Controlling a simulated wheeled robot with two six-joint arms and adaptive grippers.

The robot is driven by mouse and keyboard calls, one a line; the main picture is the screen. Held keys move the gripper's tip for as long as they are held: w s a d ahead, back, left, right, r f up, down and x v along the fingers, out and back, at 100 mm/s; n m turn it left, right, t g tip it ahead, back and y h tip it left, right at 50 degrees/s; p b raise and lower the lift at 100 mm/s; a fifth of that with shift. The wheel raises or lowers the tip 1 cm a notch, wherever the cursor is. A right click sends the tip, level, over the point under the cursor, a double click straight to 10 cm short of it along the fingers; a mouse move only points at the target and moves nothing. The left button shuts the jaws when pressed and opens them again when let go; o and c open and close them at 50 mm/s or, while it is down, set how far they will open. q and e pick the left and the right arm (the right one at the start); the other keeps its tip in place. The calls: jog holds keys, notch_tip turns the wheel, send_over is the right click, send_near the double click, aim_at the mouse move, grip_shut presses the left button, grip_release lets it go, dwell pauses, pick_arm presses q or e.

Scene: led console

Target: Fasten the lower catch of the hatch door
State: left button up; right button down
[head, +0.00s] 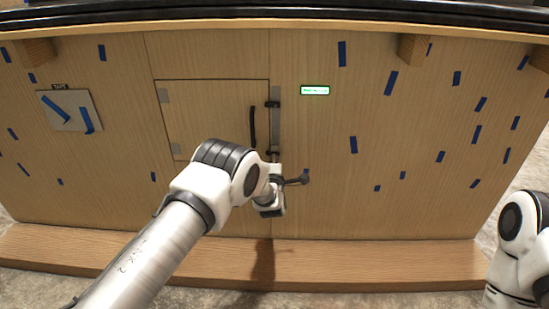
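The hatch door (205,105) is a wooden panel in the console front, lying flush with the front as far as I can see. It has grey hinges on its left edge and a dark vertical handle (253,126) near its right edge. The upper catch (272,104) is a dark fitting on a grey strip at the door's right edge. The lower catch (272,153) is partly hidden by my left wrist, so its state is unclear. My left gripper (296,181) is just below and right of it; its fingers are too small to read. My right gripper is out of view.
A small green-lit display (315,90) sits right of the door. Blue tape strips dot the front, and a pale plate (69,110) labelled "TAPE" is at left. A dark-edged countertop (400,14) overhangs above; a wooden ledge (380,262) runs along the bottom.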

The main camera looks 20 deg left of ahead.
pick_arm(q)
jog(key=v, duration=1.2)
